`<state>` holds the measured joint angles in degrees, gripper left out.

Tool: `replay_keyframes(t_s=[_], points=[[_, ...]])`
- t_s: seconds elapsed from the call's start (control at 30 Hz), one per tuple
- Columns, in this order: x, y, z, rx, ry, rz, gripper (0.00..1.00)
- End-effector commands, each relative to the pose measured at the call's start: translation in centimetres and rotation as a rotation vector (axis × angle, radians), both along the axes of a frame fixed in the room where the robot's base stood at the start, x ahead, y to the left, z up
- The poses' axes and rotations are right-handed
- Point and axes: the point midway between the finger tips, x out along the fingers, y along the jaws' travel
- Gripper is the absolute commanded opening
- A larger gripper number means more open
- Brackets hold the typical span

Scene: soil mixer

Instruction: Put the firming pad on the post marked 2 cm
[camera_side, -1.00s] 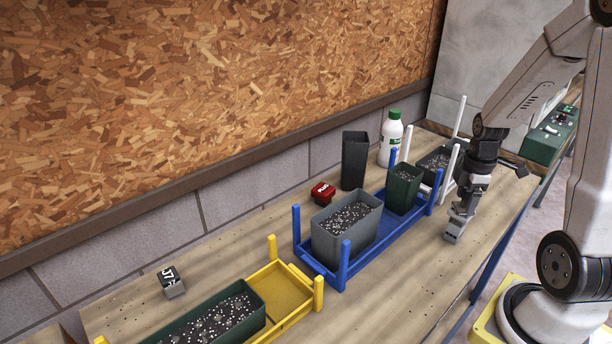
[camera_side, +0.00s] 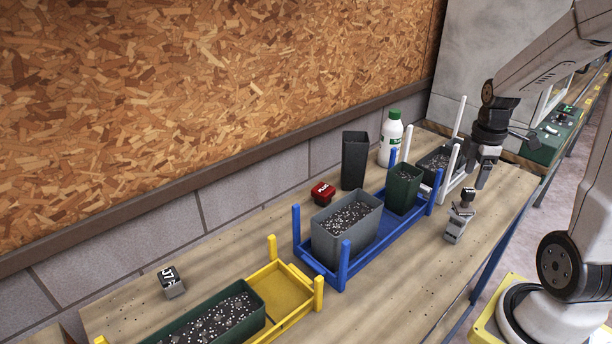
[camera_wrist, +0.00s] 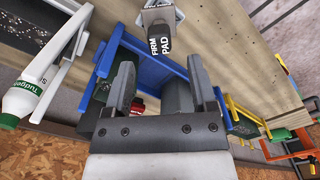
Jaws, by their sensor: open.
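The firming pad (camera_wrist: 159,40) has a black face lettered "FIRM PAD" in the wrist view. In the side view its dark top (camera_side: 468,194) stands above light grey blocky parts (camera_side: 460,212) near the bench's front edge, right of the blue tray. I cannot tell which grey parts belong to the pad and which to a support. My gripper (camera_side: 480,179) is open and empty, just above and to the right of the pad, apart from it. Both fingers (camera_wrist: 161,65) show spread in the wrist view, with the pad beyond them. No "2 cm" marking is readable.
A blue tray with corner posts (camera_side: 346,262) holds a grey pot (camera_side: 327,240) and a green pot (camera_side: 391,192).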

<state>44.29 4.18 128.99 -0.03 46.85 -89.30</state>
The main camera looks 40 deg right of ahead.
Motion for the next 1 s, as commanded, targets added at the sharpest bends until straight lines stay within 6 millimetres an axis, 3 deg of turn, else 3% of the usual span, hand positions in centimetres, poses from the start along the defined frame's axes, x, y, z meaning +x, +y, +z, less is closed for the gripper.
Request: replay_keyframes(t_s=[0.2, 0.4, 1.0], points=[[0.1, -0.1, 3.4, -0.003, -0.003, 0.000, 0.73], [0.0, 0.0, 5.1, -0.001, -0.001, 0.000, 0.73], [0.0, 0.0, 5.5, 0.000, 0.000, 0.000, 0.73]])
